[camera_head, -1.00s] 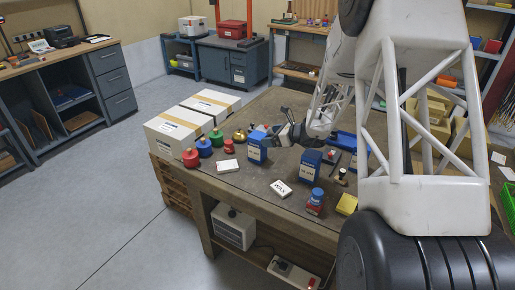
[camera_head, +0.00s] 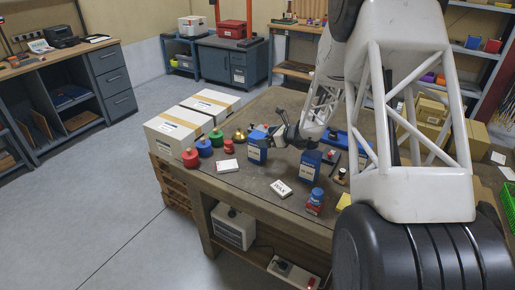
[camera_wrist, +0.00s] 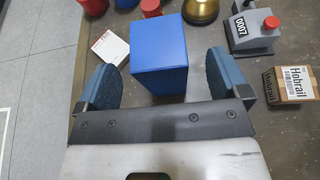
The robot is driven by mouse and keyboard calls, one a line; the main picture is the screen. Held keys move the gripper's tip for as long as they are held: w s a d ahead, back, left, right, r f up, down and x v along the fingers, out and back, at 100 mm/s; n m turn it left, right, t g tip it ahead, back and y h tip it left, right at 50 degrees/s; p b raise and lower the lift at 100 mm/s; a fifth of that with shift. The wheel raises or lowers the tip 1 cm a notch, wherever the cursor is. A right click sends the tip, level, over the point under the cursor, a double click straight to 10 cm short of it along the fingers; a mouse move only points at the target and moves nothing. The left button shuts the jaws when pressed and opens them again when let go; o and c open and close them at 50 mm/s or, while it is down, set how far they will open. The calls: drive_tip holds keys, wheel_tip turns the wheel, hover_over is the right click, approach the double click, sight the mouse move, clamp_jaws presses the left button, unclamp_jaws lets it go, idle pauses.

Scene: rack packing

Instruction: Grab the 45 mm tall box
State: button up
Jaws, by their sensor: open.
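My gripper (camera_wrist: 165,82) is open and empty, its two dark blue pads apart. A plain blue box (camera_wrist: 158,52) stands in the gap between the pads in the wrist view, with a little room on each side. Whether the pads are down beside it or still above it is hard to tell. Another blue box (camera_head: 309,166) stands further right. No height marking is readable on either box.
The wrist view shows a cardboard box (camera_wrist: 289,86) and a counter device (camera_wrist: 252,34) to the right.

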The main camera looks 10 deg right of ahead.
sight(259, 135)
drive_tip(key=shift+x, duration=2.6)
drive_tip(key=shift+s+f, duration=0.15)
drive_tip(key=c, duration=1.2)
drive_tip(key=shift+r, duration=0.55)
wheel_tip(259, 135, up, 3)
drive_tip(key=shift+f, duration=0.1)
drive_tip(key=s, duration=1)
drive_tip(key=s+a+r, duration=0.1)
drive_tip(key=s, duration=0.5)
